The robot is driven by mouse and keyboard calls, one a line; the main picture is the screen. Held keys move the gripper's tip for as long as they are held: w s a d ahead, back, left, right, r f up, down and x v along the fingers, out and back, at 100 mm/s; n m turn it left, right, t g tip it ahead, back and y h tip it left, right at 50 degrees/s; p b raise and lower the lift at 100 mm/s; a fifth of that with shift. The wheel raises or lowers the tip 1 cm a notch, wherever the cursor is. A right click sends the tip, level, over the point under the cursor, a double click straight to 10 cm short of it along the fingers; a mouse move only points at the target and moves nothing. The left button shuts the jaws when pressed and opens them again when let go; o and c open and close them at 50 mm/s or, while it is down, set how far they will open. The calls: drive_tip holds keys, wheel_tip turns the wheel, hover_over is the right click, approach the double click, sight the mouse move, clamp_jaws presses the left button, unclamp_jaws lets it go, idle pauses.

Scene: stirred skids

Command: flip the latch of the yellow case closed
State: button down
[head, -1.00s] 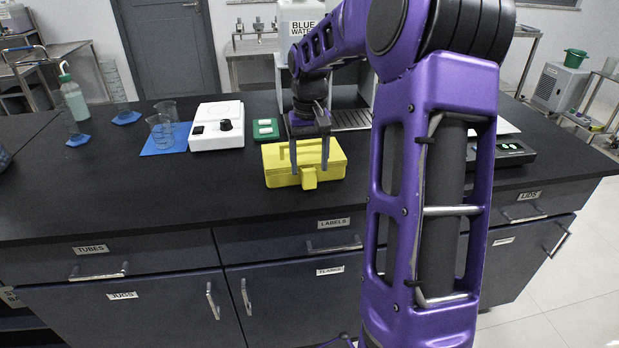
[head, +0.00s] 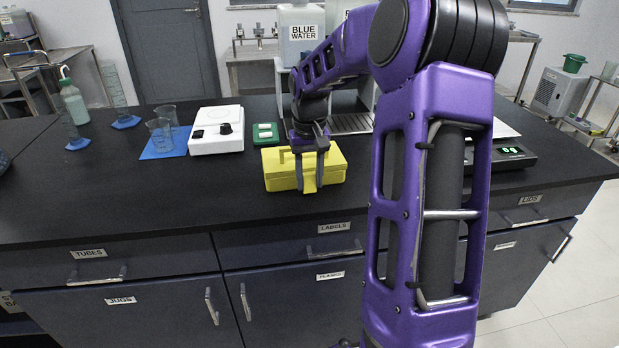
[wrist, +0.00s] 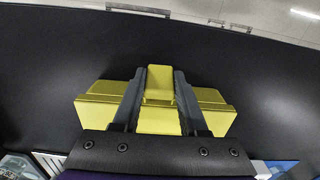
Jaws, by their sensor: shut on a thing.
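The yellow case (head: 279,177) lies on the black bench near its front edge, and its lid looks down. Its yellow latch (head: 309,178) is at the middle of the front side; it also shows in the wrist view (wrist: 160,84). My gripper (head: 310,186) reaches over the case from behind, with one finger on each side of the latch. In the wrist view my gripper (wrist: 159,78) is shut on the latch, its dark fingers against both sides. Part of the case (wrist: 103,104) is hidden behind the fingers and palm. Whether the latch is fastened cannot be told.
A white hotplate (head: 217,131) stands left of the case, with beakers on a blue mat (head: 155,152) beyond it. A scale (head: 510,153) is at the right.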

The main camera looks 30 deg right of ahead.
drive_tip(key=shift+f+t+b, duration=0.25)
drive_tip(key=shift+t+b, duration=0.15)
drive_tip(key=shift+b, duration=0.45)
drive_tip(key=shift+t+h+b, duration=0.3)
drive_tip(key=shift+t+b, duration=0.1)
drive_tip(key=shift+t, duration=0.5)
drive_tip(key=shift+w+r, duration=0.1)
drive_tip(key=shift+c, duration=2.2)
unclamp_jaws()
drive_tip(key=d+p+v, duration=0.1)
drive_tip(key=p+v, duration=0.2)
drive_tip(key=v, duration=1.4)
drive_tip(key=shift+a+r, duration=0.2)
drive_tip(key=shift+a, duration=0.3)
